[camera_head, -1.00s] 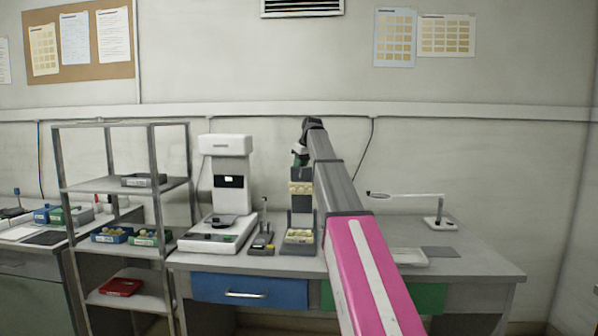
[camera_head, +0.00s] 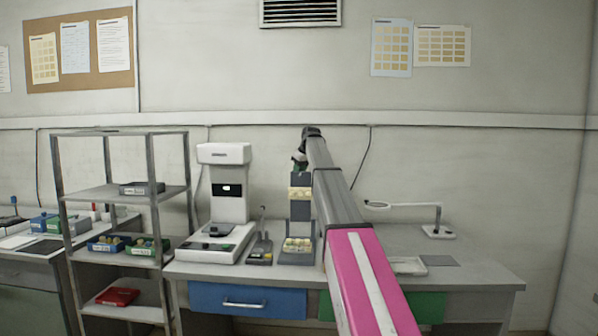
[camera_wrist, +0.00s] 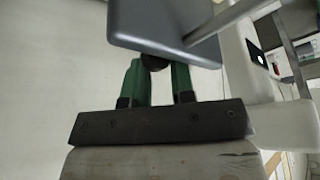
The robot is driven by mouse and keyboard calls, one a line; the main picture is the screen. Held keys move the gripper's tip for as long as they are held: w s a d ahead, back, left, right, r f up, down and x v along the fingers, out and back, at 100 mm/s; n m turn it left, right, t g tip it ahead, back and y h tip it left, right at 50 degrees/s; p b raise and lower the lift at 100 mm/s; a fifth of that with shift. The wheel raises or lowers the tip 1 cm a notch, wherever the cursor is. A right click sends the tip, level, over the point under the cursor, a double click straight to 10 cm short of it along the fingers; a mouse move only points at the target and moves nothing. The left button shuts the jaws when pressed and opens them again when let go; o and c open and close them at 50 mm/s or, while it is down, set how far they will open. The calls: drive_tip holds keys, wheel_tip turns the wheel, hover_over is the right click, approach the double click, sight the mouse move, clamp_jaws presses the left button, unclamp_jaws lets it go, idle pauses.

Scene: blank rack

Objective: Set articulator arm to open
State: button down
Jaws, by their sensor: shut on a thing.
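The articulator stands on the bench. Its dark upper arm (camera_head: 301,211) is raised about upright, with a yellowish tooth model (camera_head: 300,193) facing forward. Its lower base (camera_head: 297,259) carries another yellowish model (camera_head: 298,244), well apart from the upper one. My gripper (camera_head: 299,162) is at the top of the raised arm. In the wrist view my gripper's green fingers (camera_wrist: 156,66) are shut on a dark round knob (camera_wrist: 154,61) beside a grey plate (camera_wrist: 160,25), which appears to be the articulator's upper arm. The plate hides part of the fingertips.
A white instrument (camera_head: 227,205) and a small grey device (camera_head: 261,248) stand left of the articulator. A white tray (camera_head: 408,265) and a magnifier lamp (camera_head: 439,232) are on the right. An open shelf rack (camera_head: 150,195) stands left of the bench.

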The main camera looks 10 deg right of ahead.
drive_tip(key=shift+s+d+f, duration=0.2)
drive_tip(key=shift+d+f, duration=0.25)
drive_tip(key=shift+s+d+f, duration=0.15)
drive_tip(key=shift+d+f, duration=0.3)
drive_tip(key=c, duration=0.9)
unclamp_jaws()
drive_tip(key=shift+s+d, duration=0.1)
drive_tip(key=shift+d, duration=0.1)
drive_tip(key=shift+c, duration=0.2)
drive_tip(key=w+a+v, duration=0.1)
drive_tip(key=v, duration=1.1)
drive_tip(key=shift+r, duration=0.35)
drive_tip(key=shift+a, duration=0.1)
